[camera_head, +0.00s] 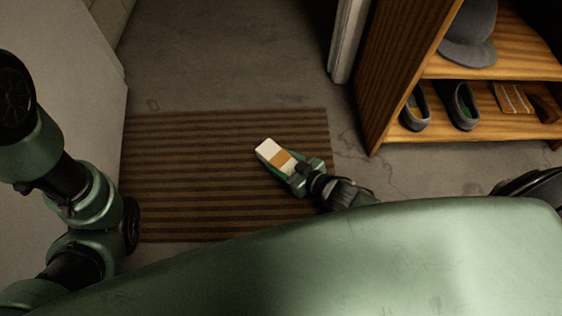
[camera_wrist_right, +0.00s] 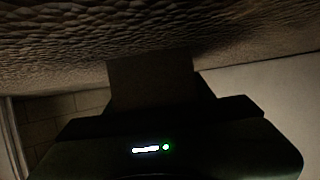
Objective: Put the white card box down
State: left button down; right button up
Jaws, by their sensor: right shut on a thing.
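The white card box (camera_head: 267,149) is a small white box with an orange-brown band, in the middle of the head view. My right gripper (camera_head: 283,164) is shut on it and holds it over the striped mat. I cannot tell whether the box touches the mat. In the right wrist view a dark box-like shape (camera_wrist_right: 150,80) stands between the dark gripper parts, too dim to show its colours. My left arm comes in at the left of the head view, but its gripper does not show.
The brown striped doormat (camera_head: 190,180) lies on the grey floor, with free room left of the box. A wooden shelf (camera_head: 395,70) at the right holds a grey cap (camera_head: 470,35) and dark shoes (camera_head: 463,106). A pale panel (camera_head: 60,90) stands at the left.

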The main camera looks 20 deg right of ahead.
jog(key=shift+f, duration=0.1)
jog(key=o, duration=1.3)
jog(key=shift+f, duration=0.1)
jog(key=shift+o, duration=0.2)
jog(key=shift+s+d+r+p, duration=0.15)
jog(key=shift+s+r+p, duration=0.1)
jog(key=shift+r+p, duration=0.1)
jog(key=p+v, duration=0.5)
jog(key=v, duration=0.3)
jog(key=shift+s+d+r, duration=0.1)
jog(key=shift+s+r, duration=0.05)
jog(key=shift+r, duration=0.05)
jog(key=shift+p+v, duration=0.7)
jog(key=shift+v, duration=0.4)
jog(key=shift+s+d, duration=0.25)
jog(key=shift+s, duration=0.1)
jog(key=shift+f, duration=0.1)
